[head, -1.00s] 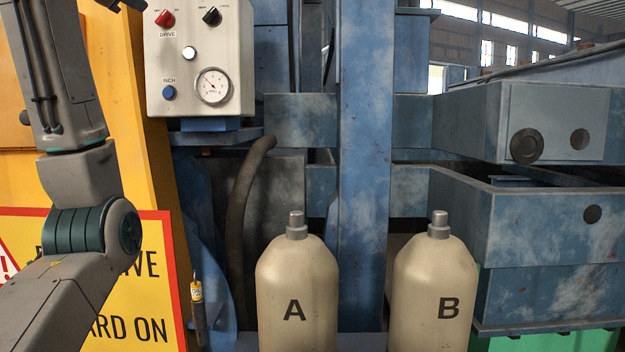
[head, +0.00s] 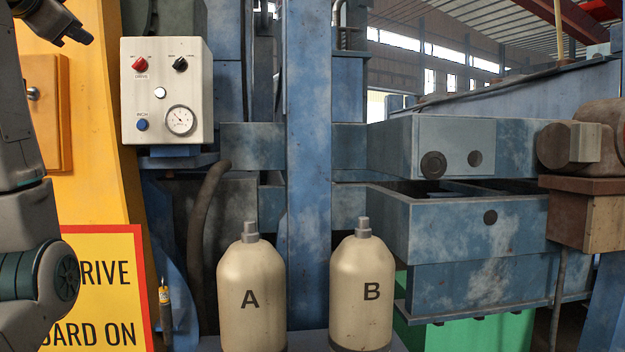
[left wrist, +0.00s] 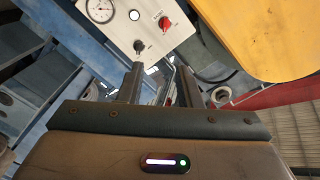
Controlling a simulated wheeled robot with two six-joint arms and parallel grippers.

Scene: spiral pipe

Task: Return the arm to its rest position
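My left arm comes in along the left edge of the head view. My left gripper (head: 70,34) is at the top left, left of the pale control panel (head: 199,95) and in front of the yellow housing. In the left wrist view the two dark fingers of my left gripper (left wrist: 160,86) stand apart, with nothing held between them. The control panel (left wrist: 120,30) appears upside down there, beyond the fingers and not touched. It carries a red knob, a black knob, a blue button and a gauge. My right gripper is not in view.
Tan bottles A (head: 250,270) and B (head: 371,270) stand upright at the lower middle. The blue machine frame (head: 309,170) rises behind them. A yellow warning sign (head: 110,265) is beside my left arm. A rusty motor-like unit (head: 585,145) is at the right.

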